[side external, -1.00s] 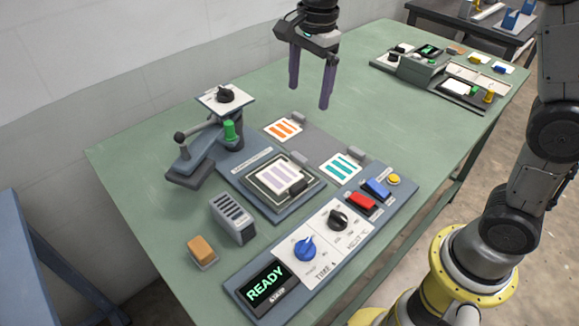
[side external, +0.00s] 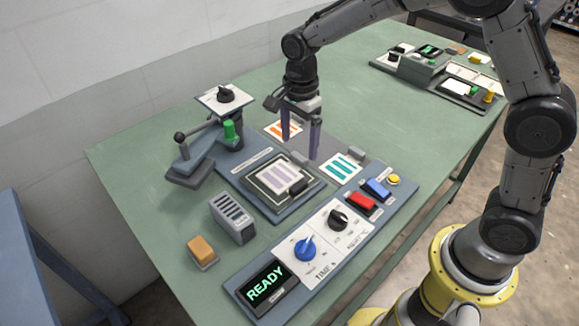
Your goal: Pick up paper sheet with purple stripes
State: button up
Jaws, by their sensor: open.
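The paper sheet with purple stripes (side external: 274,174) lies flat on the dark square bed (side external: 259,199) of the press. A small dark block (side external: 297,187) sits at its right edge. My gripper (side external: 299,149) is open and empty, fingers pointing down. In the picture it is above and to the right of the purple-striped sheet, between the orange-striped sheet (side external: 279,131) and the teal-striped sheet (side external: 341,168). Its fingers partly cover the orange-striped sheet. I cannot tell the exact height of the fingertips above the table.
The press's lever and green-knobbed post (side external: 230,130) stand left of the bed. A control panel (side external: 318,225) with dials, red and blue switches and a READY display lies in front. A grey slotted block (side external: 232,216) and orange sponge-like block (side external: 202,249) sit at left. The green table (side external: 150,215) is clear at far left.

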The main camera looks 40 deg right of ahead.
aim_at(298, 156)
jog(key=shift+a+f, duration=0.1)
jog(key=shift+f, duration=1.9)
jog(key=c, duration=1.4)
jog(key=shift+c, duration=0.2)
jog(key=shift+r, duration=0.1)
